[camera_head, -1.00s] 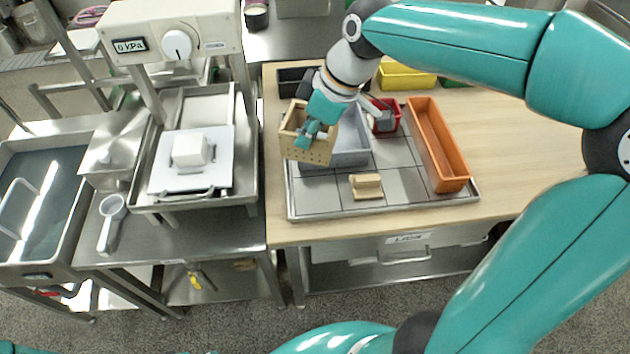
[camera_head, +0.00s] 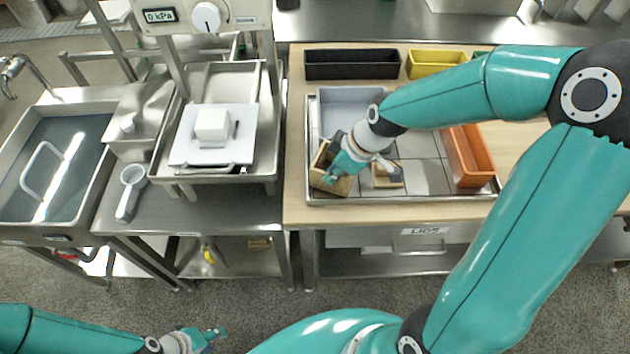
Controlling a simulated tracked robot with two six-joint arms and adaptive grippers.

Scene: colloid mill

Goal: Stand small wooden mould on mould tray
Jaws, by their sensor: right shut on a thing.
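The small wooden mould (camera_head: 322,182), an open light wooden box, is in my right gripper (camera_head: 340,172). The gripper is shut on its wall. The mould is tilted, over the front left corner of the mould tray (camera_head: 430,180), a steel tray with a grid of square plates. I cannot tell whether the mould touches the tray. The gripper hides part of the mould. My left gripper (camera_head: 214,336) is low at the bottom of the view, over the floor, away from the table; its fingers are too small to read.
A small wooden block with a raised handle (camera_head: 388,181) lies on the tray just right of the mould. A grey bin (camera_head: 345,103) stands behind it, an orange bin (camera_head: 468,158) at right. A black bin (camera_head: 352,64) and yellow bin (camera_head: 434,62) stand farther back.

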